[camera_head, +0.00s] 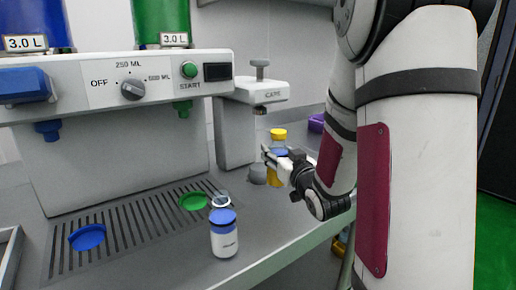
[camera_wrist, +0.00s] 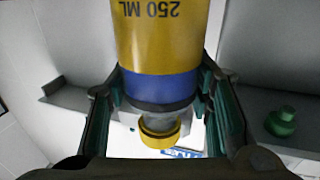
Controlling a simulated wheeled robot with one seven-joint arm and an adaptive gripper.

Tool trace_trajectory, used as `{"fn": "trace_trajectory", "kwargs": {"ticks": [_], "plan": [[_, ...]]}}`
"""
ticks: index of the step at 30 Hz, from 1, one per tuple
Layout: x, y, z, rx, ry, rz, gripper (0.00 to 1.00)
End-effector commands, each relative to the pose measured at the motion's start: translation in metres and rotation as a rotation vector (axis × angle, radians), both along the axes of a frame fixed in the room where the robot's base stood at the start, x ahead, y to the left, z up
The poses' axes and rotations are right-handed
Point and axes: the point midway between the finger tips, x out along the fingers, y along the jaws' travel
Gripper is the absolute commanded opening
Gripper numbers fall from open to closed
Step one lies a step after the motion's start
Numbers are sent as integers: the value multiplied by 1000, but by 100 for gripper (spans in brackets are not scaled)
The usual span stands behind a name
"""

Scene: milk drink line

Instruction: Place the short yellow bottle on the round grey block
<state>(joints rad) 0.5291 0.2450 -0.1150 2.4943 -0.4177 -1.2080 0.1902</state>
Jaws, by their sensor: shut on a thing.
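The short yellow bottle (camera_head: 273,178) has a blue band and a yellow cap and stands about upright in the head view. My gripper (camera_head: 276,158) is shut around it from the right at the blue band. In the wrist view the bottle (camera_wrist: 160,45) appears upside down, with "250 ML" on it, between the two fingers of my gripper (camera_wrist: 165,95). The round grey block (camera_head: 257,174) sits on the counter just left of the bottle in the head view, under the capping station. I cannot tell whether the bottle's base touches the counter.
The capping station (camera_head: 236,130) rises behind the block. A white bottle with a blue cap (camera_head: 224,241) stands near the counter's front edge. A purple thing (camera_head: 316,122) is behind my arm.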

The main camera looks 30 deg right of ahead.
Motion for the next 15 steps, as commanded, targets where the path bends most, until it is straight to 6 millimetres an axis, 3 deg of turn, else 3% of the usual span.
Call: {"fn": "trace_trajectory", "kwargs": {"ticks": [15], "plan": [[94,-23,1,-2,-4,2,9]]}}
